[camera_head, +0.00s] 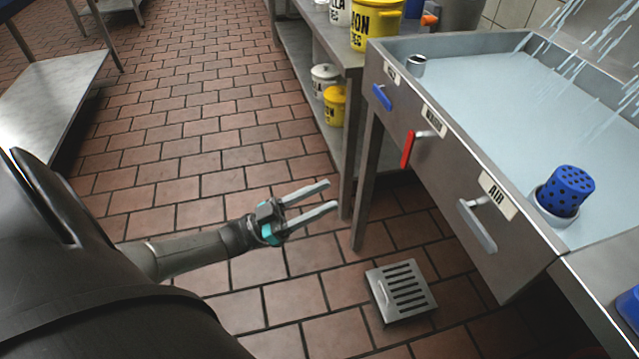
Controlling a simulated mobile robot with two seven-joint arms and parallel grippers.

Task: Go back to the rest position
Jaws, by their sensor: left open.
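My left gripper (325,197) is open and empty, with its two fingers parallel and a gap between them. It hangs over the brick-tiled floor, left of the metal sink unit (440,165) and apart from it. My left arm comes in from the lower left. My right gripper is not in this view.
The sink unit has a blue handle (381,98), a red handle (407,149) and a grey handle (477,226). A blue perforated cup (571,186) stands in its basin. Yellow buckets (376,22) are on a shelf behind. A floor drain (402,290) lies below.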

